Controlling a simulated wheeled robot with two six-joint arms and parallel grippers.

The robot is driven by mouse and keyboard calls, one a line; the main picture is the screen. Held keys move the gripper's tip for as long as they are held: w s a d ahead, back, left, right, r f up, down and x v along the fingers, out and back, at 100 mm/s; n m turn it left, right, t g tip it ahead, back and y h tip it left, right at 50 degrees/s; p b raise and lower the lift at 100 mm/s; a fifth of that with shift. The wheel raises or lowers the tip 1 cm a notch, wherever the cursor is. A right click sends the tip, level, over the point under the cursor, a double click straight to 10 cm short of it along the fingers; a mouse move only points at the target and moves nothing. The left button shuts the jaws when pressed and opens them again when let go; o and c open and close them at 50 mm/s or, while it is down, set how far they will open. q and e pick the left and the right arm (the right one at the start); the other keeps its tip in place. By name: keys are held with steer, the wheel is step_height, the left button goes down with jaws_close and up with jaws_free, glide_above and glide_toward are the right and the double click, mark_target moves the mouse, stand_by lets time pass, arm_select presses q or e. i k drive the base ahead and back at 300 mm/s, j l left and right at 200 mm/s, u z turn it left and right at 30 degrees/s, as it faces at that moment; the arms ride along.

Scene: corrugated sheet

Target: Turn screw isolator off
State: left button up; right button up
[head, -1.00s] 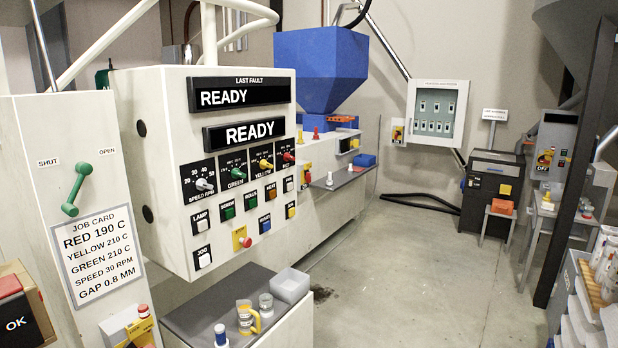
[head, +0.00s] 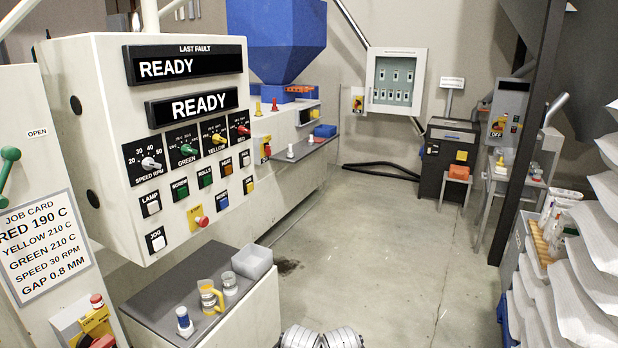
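Several yellow isolator-type switches show, and I cannot read which one is for the screw. One with a red knob (head: 265,148) is on the side of the long machine beyond the control box. Another yellow switch (head: 357,101) is on the back wall. A third yellow switch (head: 498,124), on a grey cabinet at the right, has an OFF label below it. A fourth, with a red knob (head: 102,341), is at the lower left, cut by the frame edge. Neither gripper's fingers are in view; only grey rounded parts, likely mine, show at the bottom middle.
The white control box (head: 80,120) reads READY on both displays. A grey bench (head: 165,300) below it holds cups and a tray. A dark post (head: 525,140) and a rack of white sheets (head: 580,310) stand at right. The middle floor (head: 380,240) is clear.

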mark_target(268, 148)
steer(key=i+z, duration=0.45)
steer(key=i, duration=1.1)
steer(key=i+z, duration=0.2)
steer(key=i, duration=1.6)
steer(key=i+u, duration=0.4)
steer(key=i, duration=0.2)
steer(key=i+u, duration=0.4)
steer(key=i, duration=0.25)
steer(key=i+j+u, duration=0.15)
steer(key=i+j, duration=0.2)
steer(key=i+j+u, duration=0.15)
steer(key=i+j, duration=0.15)
steer(key=i, duration=0.3)
steer(key=i+j, duration=0.3)
steer(key=j, duration=0.2)
